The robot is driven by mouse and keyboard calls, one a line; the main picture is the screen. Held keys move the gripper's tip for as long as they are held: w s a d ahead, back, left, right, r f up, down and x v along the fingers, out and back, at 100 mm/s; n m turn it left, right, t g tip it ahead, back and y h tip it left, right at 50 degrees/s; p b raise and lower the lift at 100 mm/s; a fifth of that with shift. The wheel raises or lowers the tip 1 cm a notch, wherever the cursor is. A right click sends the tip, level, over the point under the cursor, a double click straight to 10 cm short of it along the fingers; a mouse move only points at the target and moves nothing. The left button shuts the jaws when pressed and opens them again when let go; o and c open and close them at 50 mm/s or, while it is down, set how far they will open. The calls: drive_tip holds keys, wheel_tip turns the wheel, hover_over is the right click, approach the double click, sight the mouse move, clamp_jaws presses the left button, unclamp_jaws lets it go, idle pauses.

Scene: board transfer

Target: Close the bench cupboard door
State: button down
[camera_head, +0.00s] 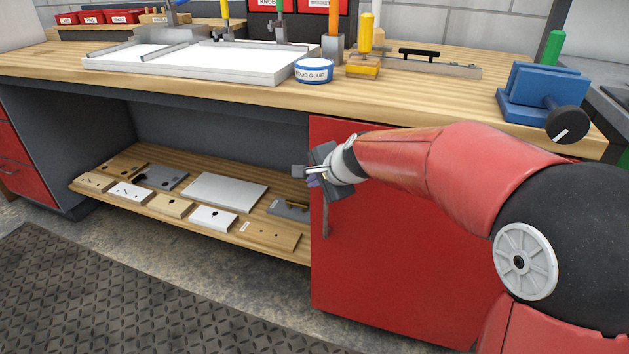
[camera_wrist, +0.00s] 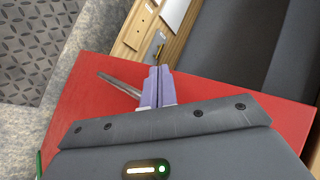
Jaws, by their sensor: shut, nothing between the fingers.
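The red cupboard door (camera_head: 400,260) is under the right part of the bench, with a grey vertical bar handle (camera_head: 325,215) near its left edge. I cannot tell whether the door sits flush with the bench front. My gripper (camera_head: 304,171) is at the upper left edge of the door, just above the handle. In the wrist view its purple fingers (camera_wrist: 157,72) are shut and empty, in front of the red door (camera_wrist: 85,100). The handle (camera_wrist: 118,84) shows beside the fingers there. Contact between fingers and door is unclear. My arm hides the door's upper right.
The open shelf (camera_head: 255,250) left of the door holds several flat boards and plates. The wooden bench top (camera_head: 440,95) carries a white tray, a glue tin (camera_head: 314,70) and a blue vise (camera_head: 540,95). The floor in front, with a dark mat (camera_head: 100,290), is clear.

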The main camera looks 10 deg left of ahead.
drive_tip(key=s+a+r+p, duration=0.2)
drive_tip(key=s+r, duration=0.5)
drive_tip(key=s, duration=0.1)
drive_tip(key=s+d+f+n+h, duration=0.1)
drive_tip(key=s+d+n+h, duration=0.1)
drive_tip(key=s+d, duration=0.5)
drive_tip(key=s+d+f+n+h, duration=0.2)
drive_tip(key=s+d+n, duration=0.2)
drive_tip(key=s+d, duration=0.4)
drive_tip(key=s+d+f+n+g+h, duration=0.1)
drive_tip(key=s+d+f+n+h, duration=0.1)
drive_tip(key=s+d, duration=0.5)
drive_tip(key=d+n, duration=0.1)
drive_tip(key=d, duration=0.4)
drive_tip(key=shift+s+d+f, duration=0.15)
drive_tip(key=shift+s+d, duration=0.1)
drive_tip(key=shift+d, duration=0.05)
